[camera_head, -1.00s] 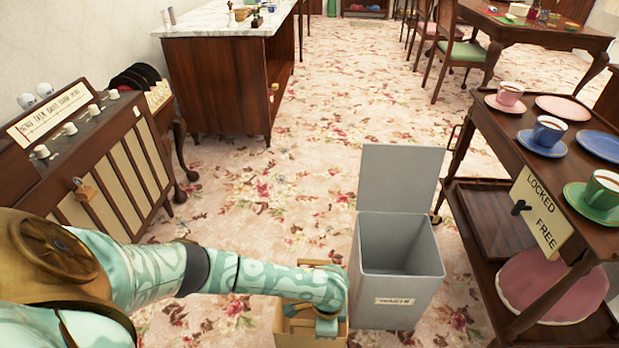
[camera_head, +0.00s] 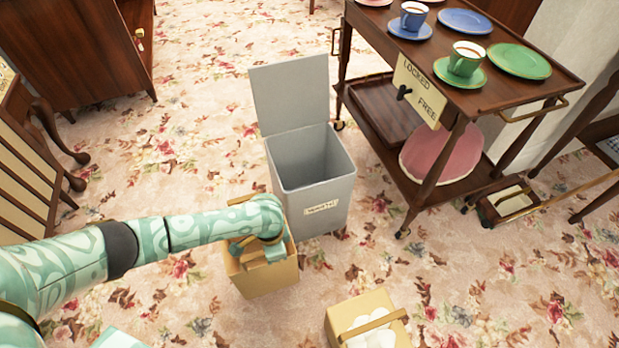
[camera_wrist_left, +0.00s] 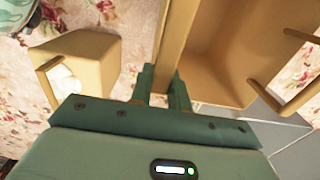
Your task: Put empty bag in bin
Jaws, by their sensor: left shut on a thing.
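An open-topped tan bag (camera_head: 262,280) hangs from or stands under my left gripper (camera_head: 262,247), at the front left of the bin in the head view. In the left wrist view the inside of the bag (camera_wrist_left: 228,50) looks empty. My left gripper (camera_wrist_left: 162,85) is shut on a tan strip of the bag, its handle or rim. The grey bin (camera_head: 325,212), with a label on its front, stands on the carpet with its lid (camera_head: 290,95) up and its mouth open. Whether the bag's base touches the floor is unclear. My right gripper is out of view.
A second tan bag (camera_head: 345,312) with white contents is on the carpet at the lower middle. A wooden trolley (camera_head: 470,104) with cups and plates stands right of the bin. A wooden cabinet (camera_head: 85,50) is at the upper left.

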